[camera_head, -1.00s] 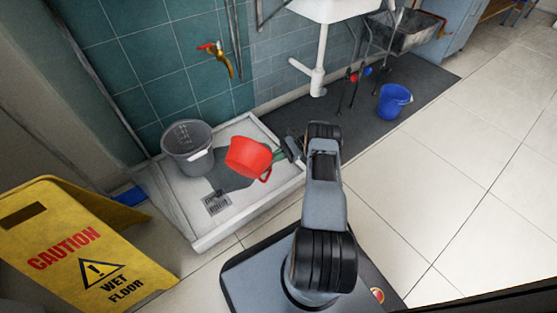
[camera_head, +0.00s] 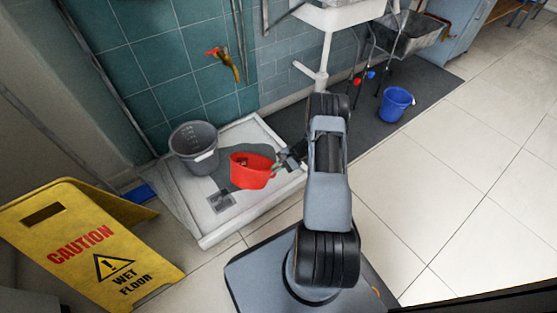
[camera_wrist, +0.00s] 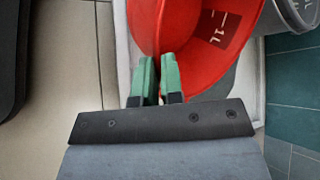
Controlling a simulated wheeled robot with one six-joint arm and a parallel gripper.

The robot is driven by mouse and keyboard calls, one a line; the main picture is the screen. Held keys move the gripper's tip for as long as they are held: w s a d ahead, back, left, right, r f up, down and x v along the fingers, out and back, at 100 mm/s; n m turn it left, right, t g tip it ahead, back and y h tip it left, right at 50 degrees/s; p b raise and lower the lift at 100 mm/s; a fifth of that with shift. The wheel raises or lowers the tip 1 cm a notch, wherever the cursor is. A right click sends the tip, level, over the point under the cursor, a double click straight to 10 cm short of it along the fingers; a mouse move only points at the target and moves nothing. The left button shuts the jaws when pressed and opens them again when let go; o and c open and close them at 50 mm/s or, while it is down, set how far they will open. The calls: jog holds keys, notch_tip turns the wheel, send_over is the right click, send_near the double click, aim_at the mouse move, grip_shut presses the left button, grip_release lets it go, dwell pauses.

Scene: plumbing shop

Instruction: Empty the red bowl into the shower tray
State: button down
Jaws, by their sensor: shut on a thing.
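A dark grey patch (camera_head: 222,176) lies on the tray floor under and beside the bowl.
A grey bucket (camera_head: 195,150) stands in the tray's back left, close to the bowl. A drain (camera_head: 221,202) is in front. A brass tap (camera_head: 228,65) is on the wall above. A yellow caution sign (camera_head: 95,250) stands left. A blue bucket (camera_head: 395,103) is right on a dark mat.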

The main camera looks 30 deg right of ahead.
jog(key=shift+s+a+f+n+t+h+b, duration=0.3)
jog(key=shift+f+n+t+h+b, duration=0.2)
jog(key=shift+h+b, duration=0.45)
jog(key=shift+s+a+f+n+t+h+b, duration=0.15)
jog(key=shift+a+f+n+t+h+b, duration=0.2)
jog(key=shift+f+t+h+b, duration=0.4)
jog(key=shift+s+a+f+n+t+h+b, duration=0.25)
jog(key=shift+a+f+n+t+h+b, duration=0.15)
jog(key=shift+h+b, duration=0.7)
jog(key=shift+f, duration=0.1)
